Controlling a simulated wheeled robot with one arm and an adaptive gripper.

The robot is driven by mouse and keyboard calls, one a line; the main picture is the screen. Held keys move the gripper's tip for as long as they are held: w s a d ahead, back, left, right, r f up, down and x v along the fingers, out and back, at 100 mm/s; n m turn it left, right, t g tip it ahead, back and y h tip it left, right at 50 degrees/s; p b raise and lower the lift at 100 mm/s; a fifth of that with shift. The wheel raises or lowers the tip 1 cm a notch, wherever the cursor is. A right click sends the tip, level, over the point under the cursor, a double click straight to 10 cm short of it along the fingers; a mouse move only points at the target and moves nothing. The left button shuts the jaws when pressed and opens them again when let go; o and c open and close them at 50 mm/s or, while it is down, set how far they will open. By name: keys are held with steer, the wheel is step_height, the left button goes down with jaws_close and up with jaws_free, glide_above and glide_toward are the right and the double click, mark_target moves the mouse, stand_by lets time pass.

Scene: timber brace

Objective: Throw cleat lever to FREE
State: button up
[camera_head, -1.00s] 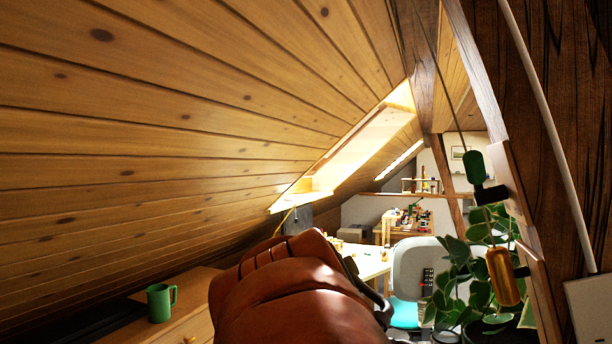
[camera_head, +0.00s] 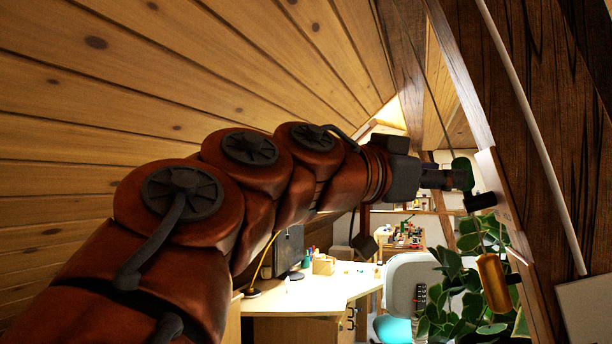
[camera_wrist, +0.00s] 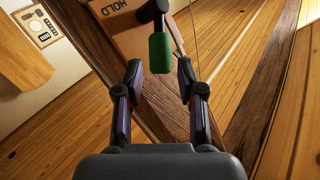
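The green lever handle (camera_head: 461,170) sits on a dark pivot on a pale wooden board (camera_head: 492,180) fixed to the dark timber. In the wrist view the green handle (camera_wrist: 160,54) hangs from a black arm, beside the word HOLD, printed upside down on the board (camera_wrist: 120,32). My gripper (camera_wrist: 159,76) is open, with one finger on each side of the handle's lower end in the picture. I cannot tell whether the fingertips reach its depth; no contact shows. In the head view my gripper (camera_head: 462,180) is at the handle and partly overlaps it. No FREE mark is readable.
A brass-coloured cylinder (camera_head: 493,283) hangs on a mount below the lever, beside a leafy plant (camera_head: 455,290). A thin cord runs above the green handle. The sloped plank ceiling (camera_head: 180,90) is close to my arm. A desk (camera_head: 310,298) and a chair (camera_head: 408,275) stand behind.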

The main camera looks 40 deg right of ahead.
steer(key=p+x, duration=0.1)
steer(key=x, duration=0.4)
steer(key=shift+s+d, duration=0.1)
steer(key=shift+d, duration=0.2)
jaws_close()
